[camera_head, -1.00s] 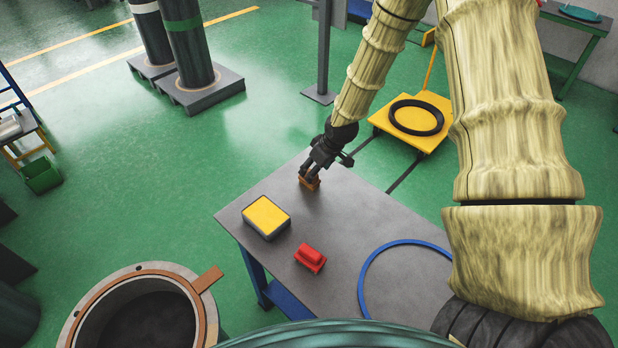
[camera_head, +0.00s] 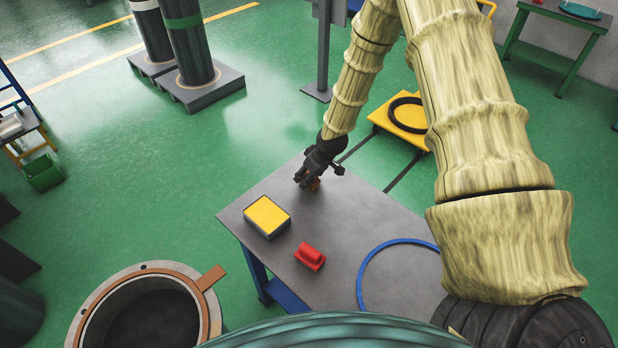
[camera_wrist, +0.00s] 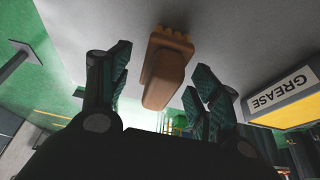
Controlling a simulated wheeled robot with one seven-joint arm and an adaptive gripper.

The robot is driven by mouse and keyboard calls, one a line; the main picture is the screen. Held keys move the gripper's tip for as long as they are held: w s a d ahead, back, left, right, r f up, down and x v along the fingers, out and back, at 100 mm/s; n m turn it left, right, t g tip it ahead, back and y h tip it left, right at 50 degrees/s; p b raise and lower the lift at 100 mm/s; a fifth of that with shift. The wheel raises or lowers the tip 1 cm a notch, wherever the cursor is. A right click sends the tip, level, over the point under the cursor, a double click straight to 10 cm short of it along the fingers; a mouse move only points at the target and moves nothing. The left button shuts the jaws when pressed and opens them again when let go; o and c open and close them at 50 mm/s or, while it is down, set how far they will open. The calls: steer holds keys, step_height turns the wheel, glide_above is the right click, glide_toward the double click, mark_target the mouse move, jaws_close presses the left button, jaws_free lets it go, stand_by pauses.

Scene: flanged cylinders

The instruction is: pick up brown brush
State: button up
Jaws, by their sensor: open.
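The brown brush (camera_wrist: 165,70) shows in the wrist view between the two spread fingers of my gripper (camera_wrist: 160,85), with a gap on each side. In the head view the brush (camera_head: 315,184) lies on the grey table near its far edge, mostly hidden by my gripper (camera_head: 306,184). My gripper is open and low over the table, right at the brush. I cannot tell whether any finger touches it.
A yellow-topped grey box (camera_head: 267,215), marked GREASE in the wrist view (camera_wrist: 285,97), stands left of the brush. A red object (camera_head: 310,256) and a blue ring (camera_head: 365,272) lie nearer on the grey table (camera_head: 340,235).

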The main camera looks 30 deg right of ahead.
steer(key=c, duration=1.2)
steer(key=shift+c, duration=0.2)
steer(key=shift+r, duration=0.1)
steer(key=shift+r+b, duration=1)
steer(key=shift+r, duration=0.45)
steer(key=s+a+b, duration=0.1)
steer(key=s, duration=0.4)
steer(key=s+a+r+b, duration=0.1)
steer(key=s+a+b, duration=0.1)
steer(key=s, duration=0.3)
steer(key=s+a+r+b, duration=0.1)
steer(key=s+b, duration=0.1)
steer(key=s, duration=0.3)
steer(key=shift+s+a, duration=0.2)
steer(key=shift+a, duration=0.15)
steer(key=o, duration=0.5)
steer(key=shift+c, duration=1.2)
